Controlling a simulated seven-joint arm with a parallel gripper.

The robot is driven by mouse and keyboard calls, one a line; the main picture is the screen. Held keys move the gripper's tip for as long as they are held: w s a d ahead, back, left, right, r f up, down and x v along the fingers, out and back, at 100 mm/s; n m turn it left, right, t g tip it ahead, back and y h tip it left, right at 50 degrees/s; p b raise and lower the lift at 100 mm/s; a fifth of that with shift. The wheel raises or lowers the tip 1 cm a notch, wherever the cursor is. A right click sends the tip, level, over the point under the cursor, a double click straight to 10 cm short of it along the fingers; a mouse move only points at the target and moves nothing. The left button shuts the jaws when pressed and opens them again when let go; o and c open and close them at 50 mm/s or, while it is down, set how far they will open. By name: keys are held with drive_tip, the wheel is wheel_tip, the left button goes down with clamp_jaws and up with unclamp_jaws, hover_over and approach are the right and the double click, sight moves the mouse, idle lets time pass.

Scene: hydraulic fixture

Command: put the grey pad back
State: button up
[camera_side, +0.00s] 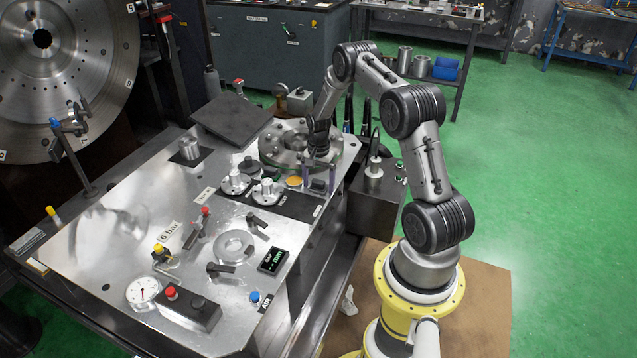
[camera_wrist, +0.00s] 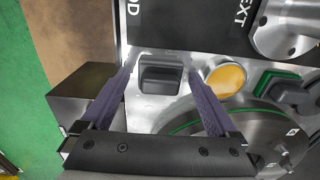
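My gripper (camera_side: 319,183) is low over the right edge of the steel bench top in the side view. In the wrist view my gripper (camera_wrist: 162,68) has its two purple fingers spread apart, with a gap between the tips. A small dark grey block (camera_wrist: 160,74), which may be the grey pad, sits on the plate between the fingertips. I see no clear contact between the fingers and it. Another dark grey piece with green edging (camera_wrist: 291,92) lies to the right; I cannot tell which of the two is the pad.
An orange disc (camera_wrist: 226,79) lies just right of the right finger; it also shows in the side view (camera_side: 294,181). A large round flange (camera_side: 288,143) stands behind my gripper. A grey box (camera_side: 375,199) stands close on the right.

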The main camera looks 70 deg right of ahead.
sight(318, 181)
drive_tip(key=shift+r, duration=0.1)
wheel_tip(318, 181, up, 12)
drive_tip(key=s+a+r+n+t, duration=0.2)
drive_tip(key=a+r+n, duration=0.7)
drive_tip(key=a+r, duration=1.1)
drive_tip(key=s+a+r+n+t, duration=0.3)
drive_tip(key=s+a+n, duration=0.6)
drive_tip(key=s+a, duration=0.4)
drive_tip(key=s, duration=0.3)
drive_tip(key=shift+s+a+r, duration=0.2)
drive_tip(key=shift+s+r, duration=0.1)
